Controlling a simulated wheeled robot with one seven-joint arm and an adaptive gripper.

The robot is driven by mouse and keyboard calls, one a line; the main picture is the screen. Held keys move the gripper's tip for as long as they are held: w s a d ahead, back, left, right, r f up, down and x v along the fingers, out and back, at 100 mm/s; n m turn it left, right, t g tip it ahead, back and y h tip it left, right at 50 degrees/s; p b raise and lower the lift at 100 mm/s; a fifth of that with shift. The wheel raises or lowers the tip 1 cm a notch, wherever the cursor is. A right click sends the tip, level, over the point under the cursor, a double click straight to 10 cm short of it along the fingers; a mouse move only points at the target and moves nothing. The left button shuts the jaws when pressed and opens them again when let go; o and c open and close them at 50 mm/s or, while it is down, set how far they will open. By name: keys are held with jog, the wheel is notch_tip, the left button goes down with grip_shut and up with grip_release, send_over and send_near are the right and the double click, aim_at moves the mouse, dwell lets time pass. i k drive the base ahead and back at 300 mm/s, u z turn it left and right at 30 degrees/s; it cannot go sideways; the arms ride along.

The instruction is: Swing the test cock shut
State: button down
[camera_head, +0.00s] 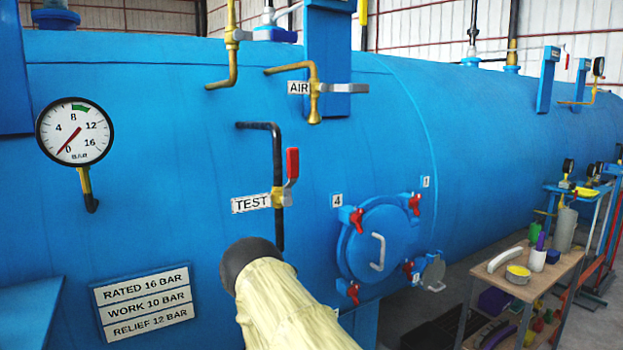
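The test cock (279,197) is a brass valve on a black vertical pipe on the blue vessel's side, just right of the TEST label (251,203). Its lever has a red grip (292,163) and points up, roughly in line with the pipe. My arm, in a pale yellow sleeve with a dark rounded end, rises from the bottom of the view to below the cock. A gap shows between the dark end and the red lever. No gripper fingers show, so I cannot see what they hold.
The AIR cock (314,90) with a grey sideways lever is above. A round hatch (375,240) with red clamps is at right. The pressure gauge (75,132) needle points near 0. A cluttered bench (547,285) stands at far right.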

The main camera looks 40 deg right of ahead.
aim_at(292, 153)
jog(key=z, duration=2.3)
jog(key=k, duration=0.25)
jog(key=u, duration=1.2)
jog(key=i, duration=0.5)
jog(key=z, duration=0.55)
jog(key=k, duration=1.25)
jog(key=u, duration=0.35)
